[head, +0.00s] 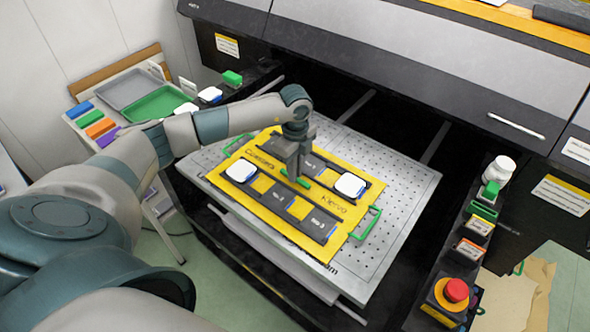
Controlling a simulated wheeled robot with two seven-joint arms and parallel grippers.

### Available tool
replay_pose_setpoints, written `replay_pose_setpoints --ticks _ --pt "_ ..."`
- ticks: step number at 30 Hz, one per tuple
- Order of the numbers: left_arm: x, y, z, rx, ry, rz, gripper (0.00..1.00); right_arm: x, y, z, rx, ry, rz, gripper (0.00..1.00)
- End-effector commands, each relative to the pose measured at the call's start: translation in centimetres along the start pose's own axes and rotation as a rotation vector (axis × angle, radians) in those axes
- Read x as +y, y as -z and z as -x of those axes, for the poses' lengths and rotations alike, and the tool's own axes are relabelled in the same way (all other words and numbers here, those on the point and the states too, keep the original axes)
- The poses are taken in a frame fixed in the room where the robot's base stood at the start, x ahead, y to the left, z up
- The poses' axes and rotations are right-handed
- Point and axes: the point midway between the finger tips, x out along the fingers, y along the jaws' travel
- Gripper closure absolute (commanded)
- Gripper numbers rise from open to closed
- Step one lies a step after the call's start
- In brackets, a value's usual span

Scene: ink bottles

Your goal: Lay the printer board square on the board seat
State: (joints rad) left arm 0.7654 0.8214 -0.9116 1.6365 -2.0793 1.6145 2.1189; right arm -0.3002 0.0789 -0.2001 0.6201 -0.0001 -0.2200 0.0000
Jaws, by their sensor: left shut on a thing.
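The printer board appears to be the yellow board (337,232), with dark labelled strips and green handles at its ends. It lies over the grey perforated plate (398,178), angled across the picture. My left gripper (294,177) points down over the board's middle. It is shut on a green grip (304,183) there, mostly hidden by the fingers. I cannot make out a separate board seat; any seat under the board is hidden. I cannot tell whether the board touches the plate. My right gripper is not in view.
Two white square-topped pieces (240,170) (350,185) sit on the board. A dark machine front (400,60) stands behind. At right, a ledge holds a white bottle (499,170) and a red button (456,290). At left, a side table carries grey and green trays (158,105) and coloured blocks (100,128).

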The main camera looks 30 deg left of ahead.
Motion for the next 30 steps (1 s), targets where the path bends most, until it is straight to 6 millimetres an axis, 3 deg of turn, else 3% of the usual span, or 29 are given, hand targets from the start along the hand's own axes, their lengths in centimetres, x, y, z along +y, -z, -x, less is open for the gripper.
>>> replay_pose_setpoints --ticks 6,7,9,24,30 --pt "-0.1 0.0 -0.3 0.001 0.002 0.000 1.00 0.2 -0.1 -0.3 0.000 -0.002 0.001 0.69" --pt "0.0 0.0 -0.4 0.000 0.000 0.000 0.87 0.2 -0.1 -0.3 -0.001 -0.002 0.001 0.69" --pt "0.0 0.0 -0.3 0.000 0.000 0.000 0.71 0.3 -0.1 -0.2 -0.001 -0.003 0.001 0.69" --pt "-0.1 0.0 0.3 0.000 0.002 0.000 0.71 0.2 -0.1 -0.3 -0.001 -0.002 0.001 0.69" --pt "-0.1 0.0 2.5 0.000 0.004 -0.002 0.71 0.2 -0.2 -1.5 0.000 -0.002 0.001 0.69"
